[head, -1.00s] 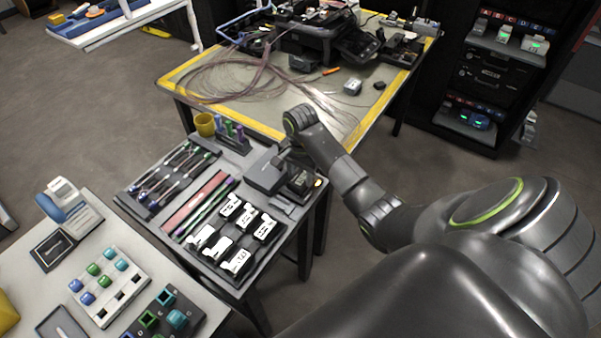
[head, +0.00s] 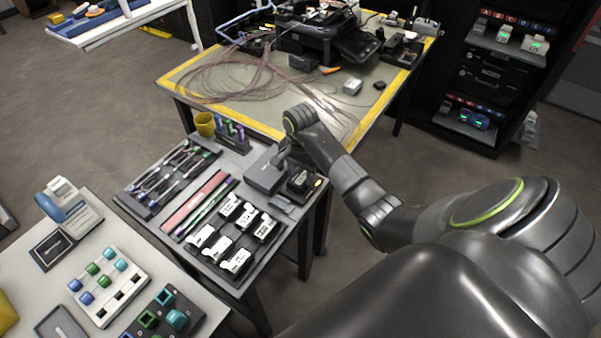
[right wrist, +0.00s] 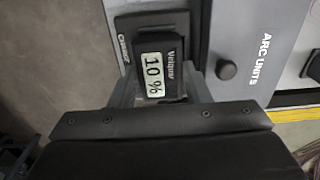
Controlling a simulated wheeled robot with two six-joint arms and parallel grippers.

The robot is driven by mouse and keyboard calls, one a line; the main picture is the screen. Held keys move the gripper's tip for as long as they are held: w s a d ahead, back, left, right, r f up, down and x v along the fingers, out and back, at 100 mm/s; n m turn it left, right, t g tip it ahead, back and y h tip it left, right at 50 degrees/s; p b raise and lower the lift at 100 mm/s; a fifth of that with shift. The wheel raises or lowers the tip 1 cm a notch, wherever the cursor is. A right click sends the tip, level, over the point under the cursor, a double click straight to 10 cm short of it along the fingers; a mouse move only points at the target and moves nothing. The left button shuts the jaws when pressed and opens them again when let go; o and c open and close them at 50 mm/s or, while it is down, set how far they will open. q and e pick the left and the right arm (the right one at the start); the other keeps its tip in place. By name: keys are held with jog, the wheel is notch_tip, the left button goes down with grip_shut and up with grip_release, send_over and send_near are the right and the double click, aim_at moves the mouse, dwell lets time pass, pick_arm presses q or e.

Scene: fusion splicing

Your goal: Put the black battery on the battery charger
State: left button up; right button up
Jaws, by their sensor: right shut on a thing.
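The black battery (right wrist: 153,75) shows in the right wrist view with a pale label reading 10 %. My right gripper (right wrist: 160,88) is shut on it, with a finger at each side. The dark charger (right wrist: 123,22), with a label that seems to read CHARGE, lies directly behind the battery. I cannot tell whether the battery touches it or is just above it. In the head view my right gripper (head: 284,158) is over the right back part of the tool table, by the charger (head: 301,187). The left gripper is out of view.
Several white-topped units (head: 237,261) fill the front of the tool table. A yellow cup (head: 205,124) stands at its back.

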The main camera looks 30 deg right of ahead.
aim_at(301, 176)
jog(key=shift+f+b, duration=0.15)
jog(key=shift+b, duration=0.15)
dwell(0.5)
jog(key=o, duration=1.4)
notch_tip(301, 176, up, 5)
jog(key=shift+r, duration=0.15)
notch_tip(301, 176, up, 12)
jog(key=p, duration=1.1)
jog(key=shift+r, duration=0.1)
